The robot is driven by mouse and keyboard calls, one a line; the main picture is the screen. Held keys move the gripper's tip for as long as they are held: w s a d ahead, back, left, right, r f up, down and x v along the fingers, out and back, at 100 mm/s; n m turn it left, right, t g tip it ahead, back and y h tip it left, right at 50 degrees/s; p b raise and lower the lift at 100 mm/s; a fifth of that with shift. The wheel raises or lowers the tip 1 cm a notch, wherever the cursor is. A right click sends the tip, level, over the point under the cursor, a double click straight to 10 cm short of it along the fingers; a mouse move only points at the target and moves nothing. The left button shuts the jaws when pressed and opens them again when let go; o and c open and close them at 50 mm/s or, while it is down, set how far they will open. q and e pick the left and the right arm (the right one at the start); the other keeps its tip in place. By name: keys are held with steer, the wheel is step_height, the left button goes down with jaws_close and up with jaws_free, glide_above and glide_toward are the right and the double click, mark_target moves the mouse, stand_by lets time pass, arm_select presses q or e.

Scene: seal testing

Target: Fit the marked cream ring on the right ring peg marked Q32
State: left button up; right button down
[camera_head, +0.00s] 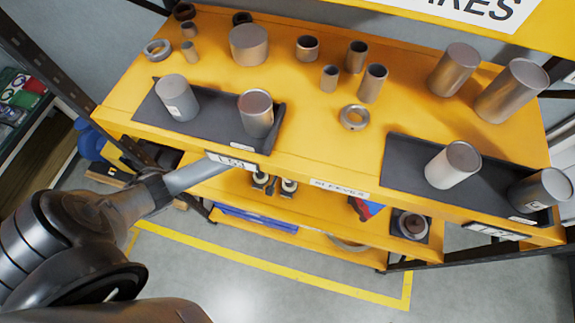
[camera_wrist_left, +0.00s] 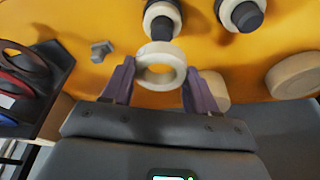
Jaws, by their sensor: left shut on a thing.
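In the left wrist view my left gripper (camera_wrist_left: 160,88) is shut on a cream ring (camera_wrist_left: 160,52), held between its two fingers. Orange shelf shows through the ring's hole, so no peg passes through it. Just beyond the ring stands one dark-topped peg (camera_wrist_left: 162,27) with a pale collar around it. A second similar peg (camera_wrist_left: 248,17) stands to its right. Both pegs also show small on the lower shelf in the head view (camera_head: 288,186). I cannot read a Q32 mark or see the ring's mark. My left gripper is hidden in the head view. My right gripper is not in view.
In the wrist view, a black tray (camera_wrist_left: 52,110) with dark and red rings is at left, beside a small grey fitting (camera_wrist_left: 101,50). A cream disc (camera_wrist_left: 294,76) lies at right. The upper shelf (camera_head: 320,150), with several metal cylinders, overhangs the lower one.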

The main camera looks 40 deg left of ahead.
arm_select(q)
steer(key=shift+f+b, duration=0.7)
steer(key=shift+b, duration=0.05)
steer(key=shift+r, duration=0.1)
steer(key=shift+f+b, duration=0.95)
steer(key=shift+f, duration=0.5)
steer(key=shift+f, duration=0.35)
steer(key=o, duration=1.1)
